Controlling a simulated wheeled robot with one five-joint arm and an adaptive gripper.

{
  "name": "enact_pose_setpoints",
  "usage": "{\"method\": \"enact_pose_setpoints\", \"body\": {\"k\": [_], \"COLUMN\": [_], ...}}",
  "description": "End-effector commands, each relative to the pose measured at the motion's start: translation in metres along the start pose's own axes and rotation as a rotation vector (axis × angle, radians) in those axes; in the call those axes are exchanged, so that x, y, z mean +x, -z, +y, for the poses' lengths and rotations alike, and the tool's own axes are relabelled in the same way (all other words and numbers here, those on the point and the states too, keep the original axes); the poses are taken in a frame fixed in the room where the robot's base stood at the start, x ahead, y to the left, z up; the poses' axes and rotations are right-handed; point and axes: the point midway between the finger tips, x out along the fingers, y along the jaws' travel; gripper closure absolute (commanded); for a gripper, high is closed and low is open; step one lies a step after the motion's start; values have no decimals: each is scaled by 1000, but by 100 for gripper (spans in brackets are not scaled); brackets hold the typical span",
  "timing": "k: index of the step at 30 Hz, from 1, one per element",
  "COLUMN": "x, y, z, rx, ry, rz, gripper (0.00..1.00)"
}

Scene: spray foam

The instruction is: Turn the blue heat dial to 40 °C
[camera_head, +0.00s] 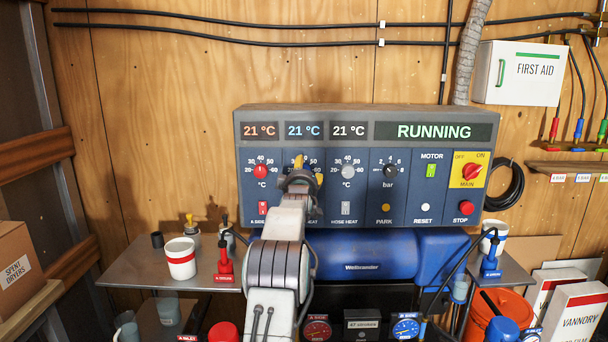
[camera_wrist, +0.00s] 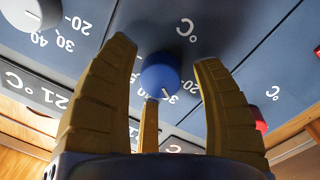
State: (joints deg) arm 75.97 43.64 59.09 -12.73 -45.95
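The blue heat dial (camera_wrist: 160,75) is a round knob on the dark panel, in the middle of the wrist view, which shows the panel upside down. My gripper (camera_wrist: 165,62) has yellow fingers, spread to either side of the dial with gaps, and a third finger below it in the picture. It is open and holds nothing. In the head view my gripper (camera_head: 304,172) covers the blue dial, second from the left. The display above it (camera_head: 301,130) reads 21 °C.
A red dial (camera_head: 261,171) sits left of my gripper and a grey dial (camera_head: 348,171) right of it, both close. A status display (camera_head: 435,132) reads RUNNING. Below are a red stop button (camera_head: 466,208) and a metal shelf (camera_head: 140,272) with a cup (camera_head: 181,260).

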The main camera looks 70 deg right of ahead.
Motion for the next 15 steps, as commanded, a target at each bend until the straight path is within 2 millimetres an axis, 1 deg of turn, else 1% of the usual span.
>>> {"method": "enact_pose_setpoints", "body": {"k": [1,2,15], "x": [0,0,0], "y": [0,0,0], "z": [0,0,0], "rx": [0,0,0], "ry": [0,0,0], "rz": [0,0,-1], "gripper": [45,48,87]}}
